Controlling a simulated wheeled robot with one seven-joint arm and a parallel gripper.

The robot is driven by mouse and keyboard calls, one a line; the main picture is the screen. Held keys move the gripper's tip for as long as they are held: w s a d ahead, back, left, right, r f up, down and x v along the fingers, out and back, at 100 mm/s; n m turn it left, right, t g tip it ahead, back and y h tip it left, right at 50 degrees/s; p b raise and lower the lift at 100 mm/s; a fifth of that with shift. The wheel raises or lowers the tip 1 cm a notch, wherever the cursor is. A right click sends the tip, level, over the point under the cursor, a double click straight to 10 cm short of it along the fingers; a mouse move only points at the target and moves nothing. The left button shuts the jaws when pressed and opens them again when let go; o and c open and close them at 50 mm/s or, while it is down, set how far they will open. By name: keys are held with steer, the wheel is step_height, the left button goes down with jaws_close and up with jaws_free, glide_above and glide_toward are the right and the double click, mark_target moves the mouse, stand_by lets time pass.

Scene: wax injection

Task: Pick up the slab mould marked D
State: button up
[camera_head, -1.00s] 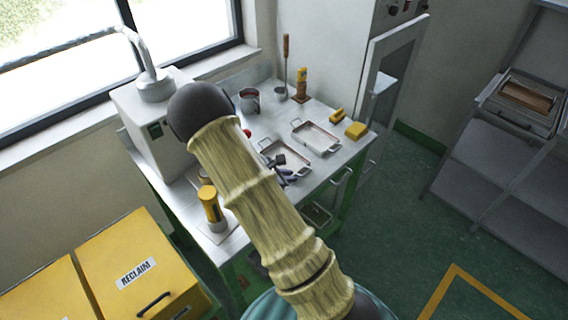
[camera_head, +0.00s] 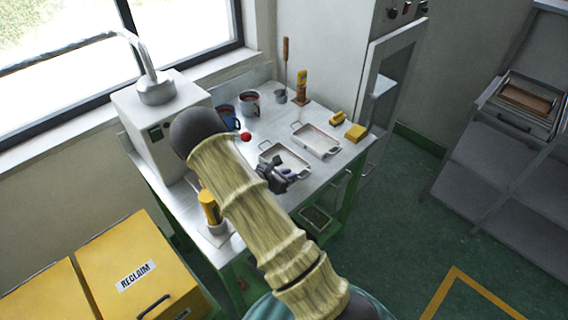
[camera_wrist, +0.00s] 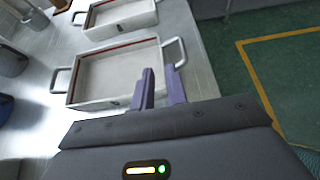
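Two shallow pale slab moulds with wire end handles sit on the metal bench. The near mould (camera_head: 293,158) lies beside my gripper (camera_head: 282,180), which partly covers it in the head view. The far mould (camera_head: 318,139) lies behind it. The wrist view shows the near mould (camera_wrist: 115,76) and the far mould (camera_wrist: 118,16), each with a small dark mark on its front wall, too small to read as a letter. My gripper (camera_wrist: 161,88) is open and empty, its fingers in front of the near mould's right end, close to the right handle.
A yellow block (camera_head: 356,132) lies right of the moulds. A grey mug (camera_head: 249,103), a blue mug (camera_head: 229,121) and a red knob (camera_head: 246,137) are to the left. A yellow bottle (camera_head: 209,206) stands at the bench's front left. Reclaim bins (camera_head: 140,270) stand below left.

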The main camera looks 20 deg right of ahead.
steer(key=p+x, duration=0.2)
steer(key=x, duration=0.2)
steer(key=shift+d, duration=0.45)
steer(key=shift+w+d+f, duration=0.15)
steer(key=shift+f, duration=0.1)
steer(key=shift+s, duration=0.25)
steer(key=shift+w, duration=0.1)
jaws_close()
steer(key=shift+r, duration=0.1)
